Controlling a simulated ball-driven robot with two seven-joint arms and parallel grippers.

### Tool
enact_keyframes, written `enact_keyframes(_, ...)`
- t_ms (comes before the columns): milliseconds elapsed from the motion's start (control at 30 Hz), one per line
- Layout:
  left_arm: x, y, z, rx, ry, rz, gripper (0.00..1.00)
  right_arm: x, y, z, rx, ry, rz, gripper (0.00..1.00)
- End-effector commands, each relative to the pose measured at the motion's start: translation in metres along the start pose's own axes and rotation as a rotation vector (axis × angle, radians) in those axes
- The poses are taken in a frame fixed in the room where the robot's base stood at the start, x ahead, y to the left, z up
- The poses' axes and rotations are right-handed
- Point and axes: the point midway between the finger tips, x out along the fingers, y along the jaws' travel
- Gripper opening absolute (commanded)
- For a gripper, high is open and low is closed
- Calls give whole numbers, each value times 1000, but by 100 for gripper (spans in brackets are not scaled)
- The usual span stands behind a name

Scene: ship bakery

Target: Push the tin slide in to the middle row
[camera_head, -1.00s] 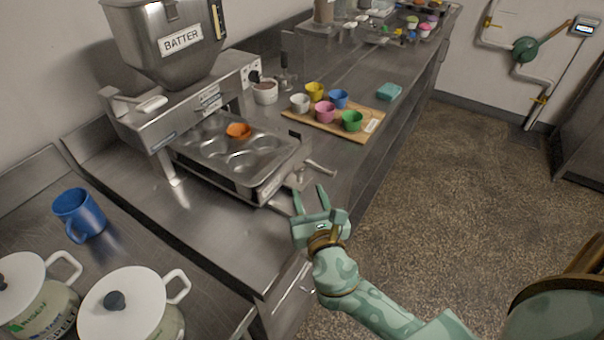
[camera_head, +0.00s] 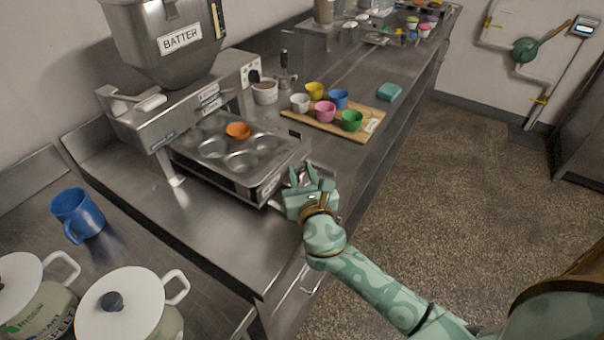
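The muffin tin (camera_head: 265,143) lies on its slide below the batter machine (camera_head: 180,115), with an orange cup (camera_head: 238,130) in one of its wells. The slide's front edge (camera_head: 272,183) faces the lower right. My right gripper (camera_head: 307,176) is at the slide's front right corner, over the metal handle there, and covers most of that handle. Its fingers are spread and point away from me. I see nothing between them; whether it touches the handle I cannot tell. My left gripper is not in view.
A wooden board (camera_head: 362,133) with several coloured cups stands behind the tin. A blue mug (camera_head: 78,215) and two white-lidded pots (camera_head: 130,305) are at the lower left. Bare steel counter (camera_head: 215,225) lies in front of the slide.

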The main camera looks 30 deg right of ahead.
Motion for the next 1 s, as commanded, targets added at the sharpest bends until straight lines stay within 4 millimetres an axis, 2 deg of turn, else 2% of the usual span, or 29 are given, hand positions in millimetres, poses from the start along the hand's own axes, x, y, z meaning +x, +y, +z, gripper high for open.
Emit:
enact_keyframes(400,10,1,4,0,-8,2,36,58,57,-2,2,0,0,0)
enact_keyframes(533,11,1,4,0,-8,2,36,64,64,-1,0,0,0,0)
enact_keyframes(800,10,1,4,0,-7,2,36,64,64,0,0,0,0,0)
enact_keyframes(833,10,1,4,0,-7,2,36,64,64,0,0,0,0,34)
enact_keyframes(867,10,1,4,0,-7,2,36,64,64,0,0,0,0,38)
enact_keyframes(1000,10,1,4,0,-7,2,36,64,64,0,0,0,0,38)
